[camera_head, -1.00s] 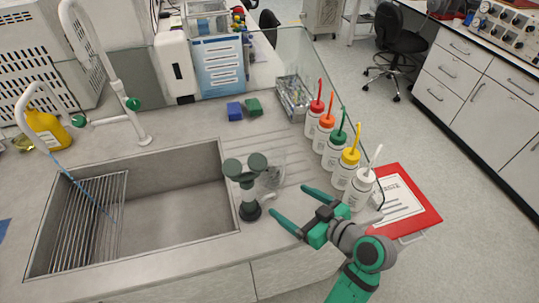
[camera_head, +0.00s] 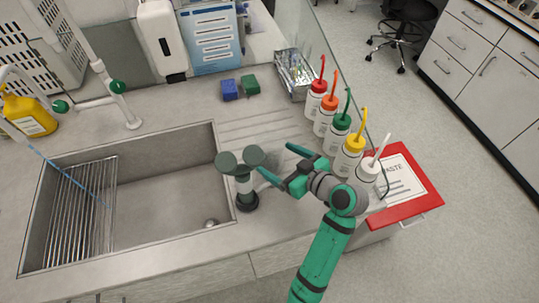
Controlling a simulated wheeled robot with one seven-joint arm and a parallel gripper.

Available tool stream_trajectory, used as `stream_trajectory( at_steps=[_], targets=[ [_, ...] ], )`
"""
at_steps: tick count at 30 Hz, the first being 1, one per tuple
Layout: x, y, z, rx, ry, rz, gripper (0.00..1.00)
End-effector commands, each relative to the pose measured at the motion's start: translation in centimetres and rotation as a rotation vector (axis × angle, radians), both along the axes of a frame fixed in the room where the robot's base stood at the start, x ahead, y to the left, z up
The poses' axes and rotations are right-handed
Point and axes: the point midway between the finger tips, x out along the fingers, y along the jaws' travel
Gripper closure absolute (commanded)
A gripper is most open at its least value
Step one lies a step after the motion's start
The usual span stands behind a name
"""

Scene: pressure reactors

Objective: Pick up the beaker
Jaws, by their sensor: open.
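A clear glass beaker (camera_head: 271,165) is on the grooved drainboard beside the sink, just right of the dark-green-topped tap (camera_head: 241,175). Its outline is faint and partly covered by my gripper and the tap. My gripper (camera_head: 274,159), with green fingers, is open and reaches in from the right. One finger is on the far side and the other on the near side of the beaker's place. I cannot tell whether either finger touches the glass.
Several wash bottles (camera_head: 341,134) stand in a row right of my gripper, by a glass screen. The sink (camera_head: 170,200) is left; a metal tray (camera_head: 294,72) and blue and green sponges (camera_head: 230,90) lie behind.

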Motion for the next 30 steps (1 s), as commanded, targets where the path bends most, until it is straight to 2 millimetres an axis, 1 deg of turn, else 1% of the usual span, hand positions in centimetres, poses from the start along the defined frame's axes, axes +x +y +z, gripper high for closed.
stream_trajectory(
  at_steps=[5,9,12,18,19,20,21,23,24,25,30],
  targets=[
    [1.5,1.5,-1.5,0.001,0.004,0.002,0.12],
    [2.6,2.5,-2.1,0.001,0.002,0.001,0.12],
    [2.9,2.7,-2.3,0.000,0.000,0.000,0.12],
    [3.0,2.8,-2.3,0.000,0.000,-0.001,0.12],
    [2.9,2.7,-2.3,0.000,0.000,0.000,0.15],
    [3.0,2.8,-2.3,0.000,0.000,0.000,0.22],
    [3.0,2.8,-2.3,0.000,0.000,0.000,0.31],
    [3.0,2.8,-2.3,0.000,0.000,0.000,0.46],
    [2.9,2.8,-2.3,0.000,0.000,0.000,0.55],
    [2.9,2.8,-2.3,-0.001,0.001,0.000,0.61],
    [2.9,2.5,-2.3,0.000,0.000,-0.004,0.61]
  ],
)
